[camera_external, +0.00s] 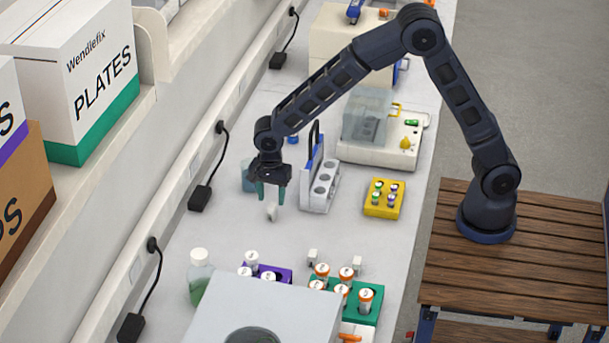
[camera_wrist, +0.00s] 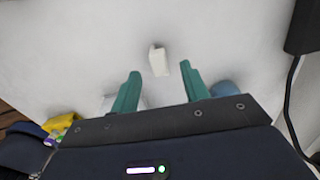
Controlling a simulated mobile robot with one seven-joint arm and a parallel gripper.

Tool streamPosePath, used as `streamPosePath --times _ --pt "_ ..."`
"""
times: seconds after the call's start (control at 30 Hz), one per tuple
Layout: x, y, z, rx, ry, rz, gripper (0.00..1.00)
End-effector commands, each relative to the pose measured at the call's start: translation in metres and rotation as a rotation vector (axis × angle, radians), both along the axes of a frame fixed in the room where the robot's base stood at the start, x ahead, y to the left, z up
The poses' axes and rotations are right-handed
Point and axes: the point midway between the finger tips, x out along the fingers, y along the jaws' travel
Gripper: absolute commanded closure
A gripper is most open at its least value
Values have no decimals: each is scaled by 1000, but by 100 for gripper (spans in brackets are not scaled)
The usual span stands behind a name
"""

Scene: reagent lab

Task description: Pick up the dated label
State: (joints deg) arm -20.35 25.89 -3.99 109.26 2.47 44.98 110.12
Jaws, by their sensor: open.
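A small white block-like piece, probably the dated label (camera_external: 272,211), is on the white bench just below my gripper (camera_external: 268,199). No date can be read on it. In the wrist view the same white piece (camera_wrist: 158,61) lies between and slightly beyond the tips of my two green fingers (camera_wrist: 161,70). The fingers are apart and nothing is held. I cannot tell how much height is left between the fingertips and the piece. Two similar small white pieces, one on the left (camera_external: 313,256) and one on the right (camera_external: 357,263), stand behind the green rack.
A white rack (camera_external: 318,190) and a blue beaker (camera_external: 248,176) stand close to my gripper. A yellow vial rack (camera_external: 384,199), a green rack (camera_external: 362,310), a purple rack (camera_external: 283,274) and a capped bottle (camera_external: 200,275) surround a clear middle stretch of bench.

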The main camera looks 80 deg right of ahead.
Motion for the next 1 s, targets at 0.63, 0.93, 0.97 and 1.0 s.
streamPosePath --times 0.63,0.93,0.97,1.0 --pt "-1 1 -54 1 -1 0 55" --pt "-1 1 -54 1 -1 0 88" --pt "-1 1 -54 1 -1 0 94" --pt "-1 1 -54 1 -1 0 100"
